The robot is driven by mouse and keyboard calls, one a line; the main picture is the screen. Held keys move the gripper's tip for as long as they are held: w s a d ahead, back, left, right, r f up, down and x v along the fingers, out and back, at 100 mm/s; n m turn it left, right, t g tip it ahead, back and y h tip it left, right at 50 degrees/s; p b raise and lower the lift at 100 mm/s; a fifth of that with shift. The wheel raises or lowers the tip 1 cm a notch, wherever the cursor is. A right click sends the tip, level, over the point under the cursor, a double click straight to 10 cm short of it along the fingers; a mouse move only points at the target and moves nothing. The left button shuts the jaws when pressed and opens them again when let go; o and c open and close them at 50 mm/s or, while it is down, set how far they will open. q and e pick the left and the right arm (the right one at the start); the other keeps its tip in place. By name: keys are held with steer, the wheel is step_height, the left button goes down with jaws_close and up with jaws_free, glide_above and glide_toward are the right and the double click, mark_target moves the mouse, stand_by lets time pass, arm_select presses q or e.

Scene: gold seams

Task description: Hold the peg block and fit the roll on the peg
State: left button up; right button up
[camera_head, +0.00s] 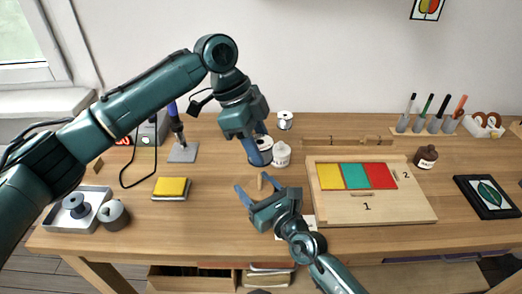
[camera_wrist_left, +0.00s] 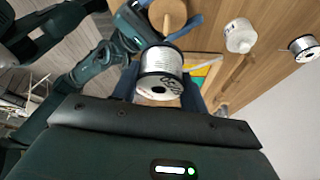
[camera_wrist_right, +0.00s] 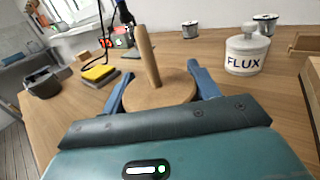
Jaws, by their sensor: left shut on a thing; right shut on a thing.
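The roll is a silver spool with a pale, dark-edged flange (camera_wrist_left: 158,78), shut between the fingers of my left gripper (camera_wrist_left: 160,92). In the head view my left gripper (camera_head: 256,146) holds the roll (camera_head: 265,143) in the air, above and behind the peg. The peg block is a round wooden disc (camera_wrist_right: 160,93) with one slim peg (camera_wrist_right: 147,58). My right gripper (camera_wrist_right: 160,88) is shut on the disc, a finger at each side. In the head view the peg (camera_head: 260,181) stands between the fingers of my right gripper (camera_head: 260,192). Roll and peg are apart.
A white flux jar (camera_wrist_right: 246,52) stands just behind the peg block, with a spool (camera_head: 285,120) farther back. A board with coloured panels (camera_head: 375,207) lies to the right. A yellow-topped sponge (camera_head: 171,188), a soldering iron stand (camera_head: 183,153) and a grey tray (camera_head: 62,221) are left.

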mark_target(259, 177)
arm_select(q)
steer(key=shift+w+f, duration=0.1)
steer(key=shift+f, duration=2.15)
steer(key=shift+f, duration=2.7)
stand_by(1.2)
steer(key=o, duration=1.3)
steer(key=shift+o, duration=0.4)
steer(key=shift+f, duration=0.15)
steer(key=o, duration=0.3)
steer(key=shift+s, duration=0.2)
